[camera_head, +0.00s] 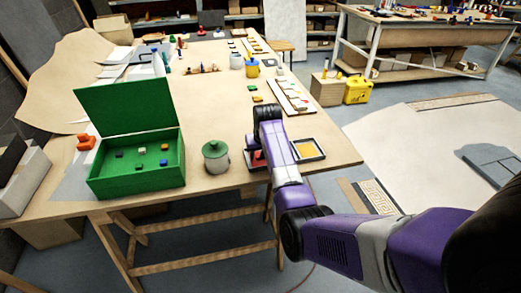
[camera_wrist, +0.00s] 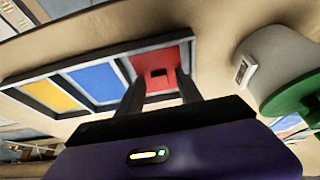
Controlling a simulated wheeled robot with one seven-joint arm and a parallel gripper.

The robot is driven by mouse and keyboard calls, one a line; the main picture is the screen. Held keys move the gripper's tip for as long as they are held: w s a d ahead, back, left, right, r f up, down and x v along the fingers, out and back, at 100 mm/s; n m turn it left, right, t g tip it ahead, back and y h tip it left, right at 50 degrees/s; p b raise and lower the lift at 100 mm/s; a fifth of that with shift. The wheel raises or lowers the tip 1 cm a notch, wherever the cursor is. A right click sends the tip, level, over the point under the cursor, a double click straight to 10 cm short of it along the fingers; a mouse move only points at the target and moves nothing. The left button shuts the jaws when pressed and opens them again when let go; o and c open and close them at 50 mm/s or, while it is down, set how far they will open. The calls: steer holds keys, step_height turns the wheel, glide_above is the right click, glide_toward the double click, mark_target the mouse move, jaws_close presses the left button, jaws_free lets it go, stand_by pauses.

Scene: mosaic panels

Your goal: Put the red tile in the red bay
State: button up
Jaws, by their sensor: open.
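The tray (camera_wrist: 89,109) holds a yellow bay (camera_wrist: 50,95), a blue bay (camera_wrist: 99,81) and the red bay (camera_wrist: 170,54) in a row in the wrist view. A small red tile (camera_wrist: 160,84) shows inside the red bay, darker than its floor, with a dark spot at its far edge. My gripper (camera_wrist: 158,79) is open over the red bay, one finger on each side of the tile. Whether the fingers touch the tile or the bay floor I cannot tell. In the head view my arm covers the tray's middle; part of the red bay (camera_head: 256,155) shows at its left.
A grey jar with a green lid (camera_head: 215,157) stands close left of the tray. An open green box (camera_head: 138,180) with several small blocks is farther left. A long white tray of tiles (camera_head: 289,97) lies behind. The table's front edge is close to the tray.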

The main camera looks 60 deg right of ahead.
steer(key=b+v, duration=0.1)
steer(key=v, duration=1.1)
steer(key=a+f, duration=0.3)
steer(key=a+f+n+t+h, duration=0.1)
steer(key=a+f, duration=0.1)
steer(key=f, duration=0.2)
steer(key=s+a+f+n, duration=0.1)
steer(key=a+f, duration=0.2)
steer(key=f, duration=0.1)
steer(key=shift+s+a+f+t+h, duration=0.1)
steer(key=shift+a+f+t+h, duration=0.05)
steer(key=shift+a+t+h, duration=0.2)
steer(key=s+a+f+n+t, duration=0.25)
steer(key=s+a, duration=0.25)
steer(key=a, duration=0.5)
steer(key=s+a+f+n+t, duration=0.25)
steer(key=s+a, duration=0.25)
steer(key=a, duration=0.5)
steer(key=s+a+r+n+t+y, duration=0.2)
steer(key=s+a+r+t+y, duration=0.3)
steer(key=s+a+r, duration=0.9)
step_height(320, 180, up, 3)
steer(key=shift+s+a+r+n, duration=0.15)
steer(key=shift+s+r+n, duration=0.2)
steer(key=shift+s, duration=0.45)
steer(key=shift+f, duration=0.15)
